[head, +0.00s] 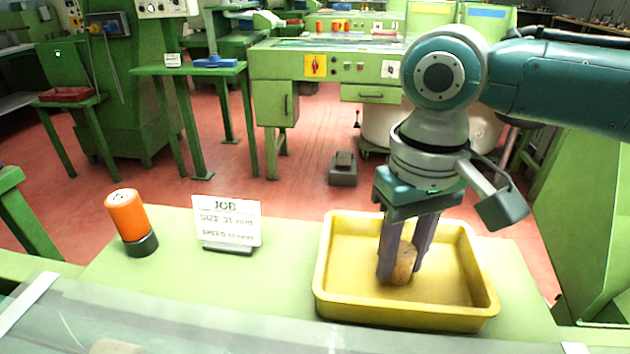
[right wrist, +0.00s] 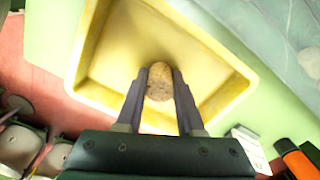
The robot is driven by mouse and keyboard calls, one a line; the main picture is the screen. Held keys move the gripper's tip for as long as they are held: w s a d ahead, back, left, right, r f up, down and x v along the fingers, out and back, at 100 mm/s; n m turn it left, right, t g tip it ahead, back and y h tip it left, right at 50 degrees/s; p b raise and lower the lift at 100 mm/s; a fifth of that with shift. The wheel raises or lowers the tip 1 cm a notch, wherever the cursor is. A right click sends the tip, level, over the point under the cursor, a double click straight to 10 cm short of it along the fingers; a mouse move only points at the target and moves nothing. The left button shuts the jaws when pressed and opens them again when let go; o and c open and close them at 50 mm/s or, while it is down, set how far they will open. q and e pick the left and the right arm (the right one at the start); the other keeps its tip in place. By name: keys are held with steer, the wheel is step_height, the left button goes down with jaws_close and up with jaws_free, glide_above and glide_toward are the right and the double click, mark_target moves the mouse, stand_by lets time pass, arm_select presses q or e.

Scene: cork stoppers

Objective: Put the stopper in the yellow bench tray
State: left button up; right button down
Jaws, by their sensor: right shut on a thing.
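The yellow bench tray (head: 345,290) stands on the green bench at the right of the head view; it also fills the middle of the right wrist view (right wrist: 97,45). My right gripper (head: 400,272) reaches down into the tray area from above. Its fingers are shut on a brown cork stopper (head: 403,262). The stopper also shows between the fingertips in the right wrist view (right wrist: 160,82). It is over the tray floor, inside the rim; I cannot tell whether it touches the floor. My left gripper is not in view.
A job card (head: 227,222) stands left of the tray, with an orange and black cylinder (head: 127,215) further left. A grey translucent surface (head: 180,325) runs along the front, with a blurred pale round thing (head: 116,346) at its lower edge. Bench between card and tray is clear.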

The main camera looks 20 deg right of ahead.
mark_target(403, 249)
steer(key=shift+f, duration=0.1)
steer(key=c, duration=0.5)
jaws_free()
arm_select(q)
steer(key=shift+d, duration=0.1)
